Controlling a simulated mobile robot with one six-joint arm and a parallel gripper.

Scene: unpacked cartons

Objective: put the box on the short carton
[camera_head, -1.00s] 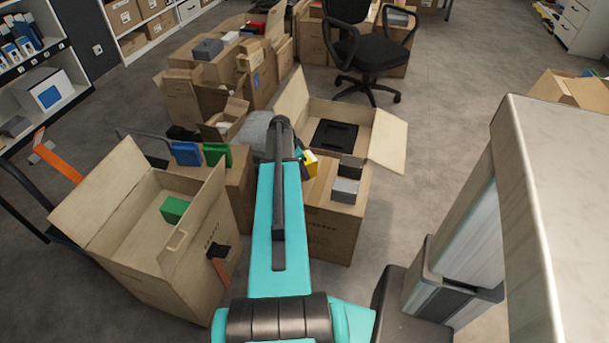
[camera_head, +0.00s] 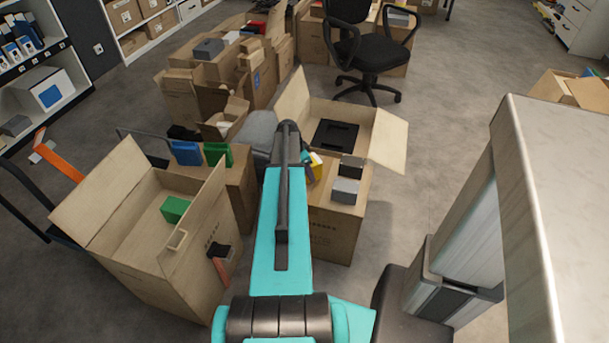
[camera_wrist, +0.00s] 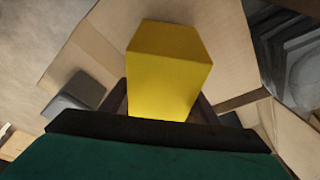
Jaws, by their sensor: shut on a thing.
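My gripper (camera_wrist: 165,112) is shut on a yellow box (camera_wrist: 165,65), which sticks out beyond the fingers in the wrist view. In the head view my arm hides most of the gripper, and only part of the yellow box (camera_head: 317,165) shows to the right of the arm. A closed-looking carton (camera_head: 240,190) stands left of my arm. I cannot tell which one is the short carton, nor whether the box touches anything below.
A large open carton (camera_head: 200,265) with a green box (camera_head: 175,209) stands at the left. Blue (camera_head: 187,153) and green (camera_head: 217,154) items sit on the carton beside it.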

